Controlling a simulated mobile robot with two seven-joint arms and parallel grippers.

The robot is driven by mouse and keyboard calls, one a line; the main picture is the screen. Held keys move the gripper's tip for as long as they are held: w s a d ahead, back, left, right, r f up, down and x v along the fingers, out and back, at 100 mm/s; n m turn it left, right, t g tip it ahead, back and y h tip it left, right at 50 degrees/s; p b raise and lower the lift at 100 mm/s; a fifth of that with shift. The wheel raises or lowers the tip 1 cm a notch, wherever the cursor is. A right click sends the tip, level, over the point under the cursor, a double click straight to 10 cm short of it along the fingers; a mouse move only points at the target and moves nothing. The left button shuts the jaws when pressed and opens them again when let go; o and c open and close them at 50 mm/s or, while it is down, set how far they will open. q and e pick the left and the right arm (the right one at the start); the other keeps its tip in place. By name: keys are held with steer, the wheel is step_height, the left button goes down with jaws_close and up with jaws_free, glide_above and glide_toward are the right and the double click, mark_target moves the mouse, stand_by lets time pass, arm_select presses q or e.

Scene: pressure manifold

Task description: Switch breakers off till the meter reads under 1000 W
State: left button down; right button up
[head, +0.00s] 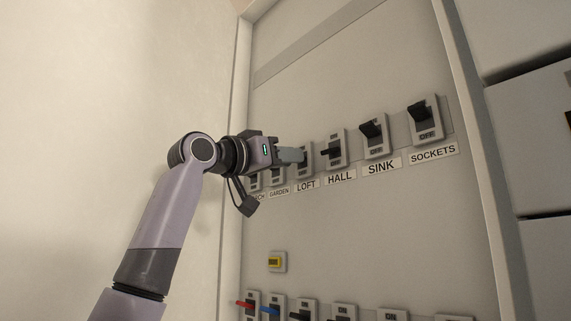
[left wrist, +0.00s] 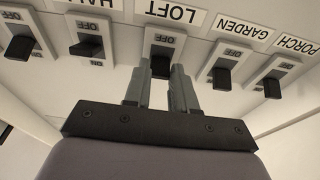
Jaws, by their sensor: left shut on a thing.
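A row of breakers runs along the panel (head: 345,75) in the head view. The SOCKETS (head: 419,110) and SINK (head: 372,130) levers point up, with OFF showing below. The HALL lever (head: 329,153) sits lower, with ON showing above it. My left gripper (head: 303,156) is at the LOFT breaker. In the left wrist view, upside down, its fingers (left wrist: 161,85) are shut on the LOFT lever (left wrist: 161,65), where OFF is uncovered. The GARDEN (left wrist: 221,77) and PORCH (left wrist: 271,88) levers also leave OFF showing. My right gripper is not in view.
A small yellow display (head: 275,262) sits below the row; its reading is too small to tell. A lower row of switches, including a red lever (head: 244,303) and a blue one (head: 270,310), is cut off by the bottom edge. Drawer-like fronts (head: 530,125) stand at right.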

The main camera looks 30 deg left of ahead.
arm_select(q)
steer(key=shift+w+d+f+t+h+b, duration=0.15)
steer(key=shift+f+t+h, duration=0.2)
steer(key=shift+t, duration=0.6)
steer(key=shift+w+a+f+t+h+b, duration=0.2)
steer(key=shift+f+t, duration=0.25)
steer(key=shift+t, duration=0.55)
steer(key=shift+w+d+f+t+h+b, duration=0.15)
steer(key=shift+f+t+h, duration=0.25)
steer(key=shift+t, duration=0.55)
steer(key=c, duration=0.9)
jaws_free()
steer(key=shift+s, duration=0.1)
steer(key=shift+f, duration=0.1)
